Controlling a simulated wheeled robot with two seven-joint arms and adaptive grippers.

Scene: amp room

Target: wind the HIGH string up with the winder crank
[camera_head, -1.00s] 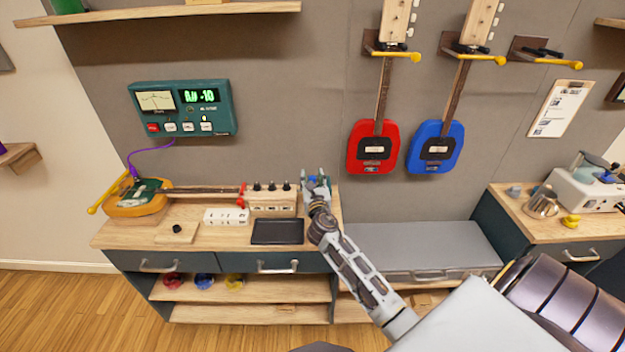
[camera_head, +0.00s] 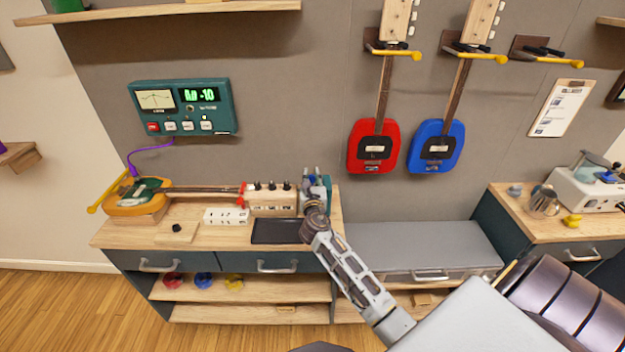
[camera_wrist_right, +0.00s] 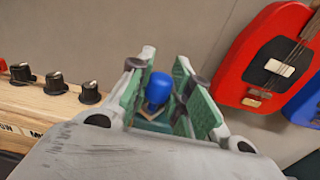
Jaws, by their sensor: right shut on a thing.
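The orange guitar (camera_head: 138,208) lies on the wooden bench with its neck pointing right. Its headstock block (camera_head: 271,207) carries dark knobs, which also show at left in the right wrist view (camera_wrist_right: 57,84). My right gripper (camera_head: 316,178) is just right of the block, reaching over the bench's right end. In the right wrist view its green-padded fingers (camera_wrist_right: 160,92) are shut around a blue-topped piece (camera_wrist_right: 158,88), apparently the winder crank's handle. The green tuner (camera_head: 183,107) on the wall shows about -10. My left gripper is out of view.
A dark tray (camera_head: 277,231) and a white labelled block (camera_head: 226,216) sit in front of the headstock. A red guitar (camera_head: 361,155) and a blue guitar (camera_head: 421,155) hang on the wall to the right. A grey-topped bench (camera_head: 420,244) stands below them.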

